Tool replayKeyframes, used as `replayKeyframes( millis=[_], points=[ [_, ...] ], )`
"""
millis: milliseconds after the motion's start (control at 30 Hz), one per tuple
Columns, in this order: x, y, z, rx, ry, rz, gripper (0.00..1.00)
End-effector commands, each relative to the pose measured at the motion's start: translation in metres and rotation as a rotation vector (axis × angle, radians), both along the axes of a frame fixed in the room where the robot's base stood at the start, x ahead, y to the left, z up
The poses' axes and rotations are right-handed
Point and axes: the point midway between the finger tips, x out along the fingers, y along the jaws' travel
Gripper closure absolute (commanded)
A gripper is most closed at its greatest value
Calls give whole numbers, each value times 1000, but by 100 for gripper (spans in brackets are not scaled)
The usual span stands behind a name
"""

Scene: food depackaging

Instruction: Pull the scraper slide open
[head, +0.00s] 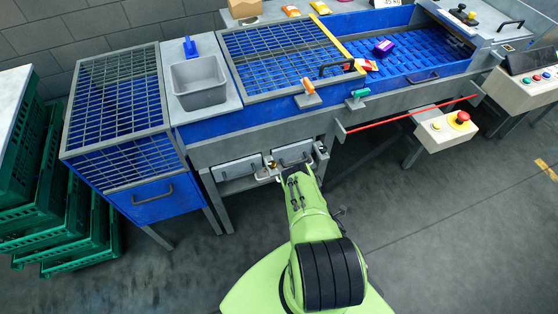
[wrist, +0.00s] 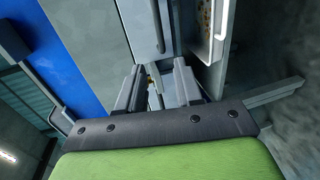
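No part is plainly marked as the scraper slide. Two grey drawer fronts with bar handles sit low under the machine, a left one (head: 238,168) and a right one (head: 294,152). My gripper (wrist: 158,82) is at these fronts, with its fingers apart. In the wrist view a grey front (wrist: 146,22) with a bar handle (wrist: 167,22) lies just beyond the fingertips. A small yellow and grey part (wrist: 153,72) shows in the gap between the fingers; I cannot tell whether they touch it. My arm hides part of this area in the head view.
Beside the handle, the wrist view shows a pale-rimmed tray (wrist: 219,20) with brown bits. A red bar (head: 410,113) and control box (head: 446,130) stick out at right. Green crates (head: 40,205) stand left.

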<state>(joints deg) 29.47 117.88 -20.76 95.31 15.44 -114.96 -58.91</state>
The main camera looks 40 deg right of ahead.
Motion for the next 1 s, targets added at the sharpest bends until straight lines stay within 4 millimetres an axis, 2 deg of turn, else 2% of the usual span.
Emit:
replayKeyframes(
  millis=[133,300,700,1000],
  points=[
    [6,-1,-6,-3,-3,7,65],
    [23,-6,-13,-2,-4,6,65],
    [50,-14,-19,1,-4,2,65],
    [121,-33,-30,0,-6,8,65]
  ],
)
